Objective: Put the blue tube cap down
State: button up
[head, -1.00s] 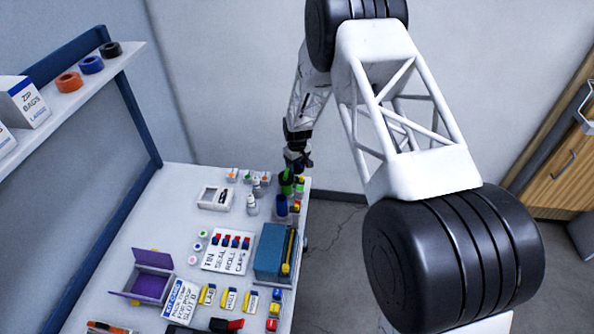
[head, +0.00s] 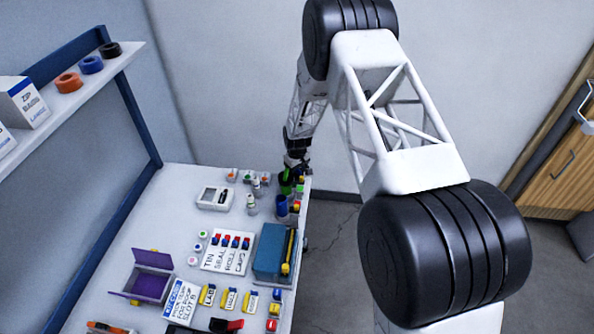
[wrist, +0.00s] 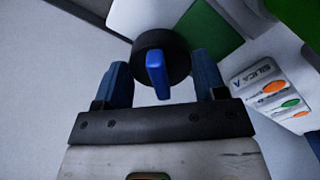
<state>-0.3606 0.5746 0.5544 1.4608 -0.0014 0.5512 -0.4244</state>
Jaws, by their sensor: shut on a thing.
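The blue tube cap (wrist: 157,72) shows in the wrist view as an upright blue tab with a dark round part behind it. In the head view my gripper (head: 297,166) is at the far right corner of the white table, close above a green cup (head: 286,184). The cap cannot be made out there. Whether the cap touches anything below it cannot be told.
A blue cup (head: 281,207) stands just in front of the green one, with small coloured items beside it. Small bottles (head: 253,205) stand to the left.

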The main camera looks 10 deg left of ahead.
jog(key=shift+f, duration=0.15)
jog(key=o, duration=0.9)
jog(key=shift+r, duration=6.15)
